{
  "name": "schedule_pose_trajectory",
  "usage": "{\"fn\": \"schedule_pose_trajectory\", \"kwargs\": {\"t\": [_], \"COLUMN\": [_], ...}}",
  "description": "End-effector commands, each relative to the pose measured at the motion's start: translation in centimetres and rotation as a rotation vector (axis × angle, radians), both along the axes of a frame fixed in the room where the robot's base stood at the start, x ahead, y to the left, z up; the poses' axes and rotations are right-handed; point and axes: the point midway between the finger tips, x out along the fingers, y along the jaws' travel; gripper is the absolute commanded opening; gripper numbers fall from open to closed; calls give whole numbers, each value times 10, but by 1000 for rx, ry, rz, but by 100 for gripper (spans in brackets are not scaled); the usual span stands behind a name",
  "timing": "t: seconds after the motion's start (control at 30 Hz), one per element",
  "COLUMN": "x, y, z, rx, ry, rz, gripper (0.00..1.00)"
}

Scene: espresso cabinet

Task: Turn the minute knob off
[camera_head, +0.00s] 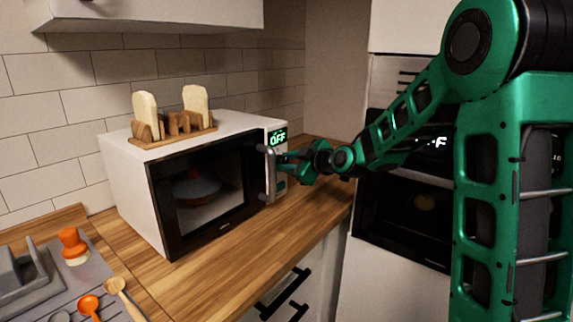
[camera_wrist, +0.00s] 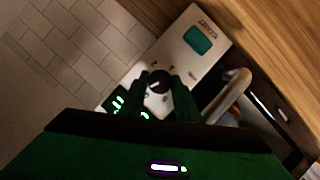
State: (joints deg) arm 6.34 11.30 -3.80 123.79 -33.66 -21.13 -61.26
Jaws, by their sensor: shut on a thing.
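The microwave (camera_head: 125,180) stands on the wooden counter, with its control panel at the right end of its front. The lit display (camera_head: 278,138) reads OFF in green. In the wrist view a round dark knob (camera_wrist: 158,82) with a pale mark sits on the white panel, between my fingertips; I take it as the minute knob. My gripper (camera_head: 283,162) reaches the panel from the right, just beside the door handle. In the wrist view my gripper (camera_wrist: 161,84) is shut on the knob. The head view hides the knob behind my fingers.
The door handle (camera_head: 268,174) stands out close to my gripper; it also shows in the wrist view (camera_wrist: 228,95). A wooden rack (camera_head: 172,135) with toast is on top of the microwave. A built-in oven (camera_head: 405,215) is at the right. Counter (camera_head: 235,270) before the microwave is clear.

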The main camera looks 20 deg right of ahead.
Motion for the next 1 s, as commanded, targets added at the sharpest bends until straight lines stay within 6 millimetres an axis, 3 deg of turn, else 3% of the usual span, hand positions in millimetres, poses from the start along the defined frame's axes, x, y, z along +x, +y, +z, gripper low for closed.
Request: {"fn": "schedule_pose_trajectory", "kwargs": {"t": [0.5,1.0], "x": [0,0], "y": [-2,-2], "z": [-2,-2], "rx": [-267,-314], "ry": [-194,-227], "rz": [-6,-5], "gripper": [7,7]}}
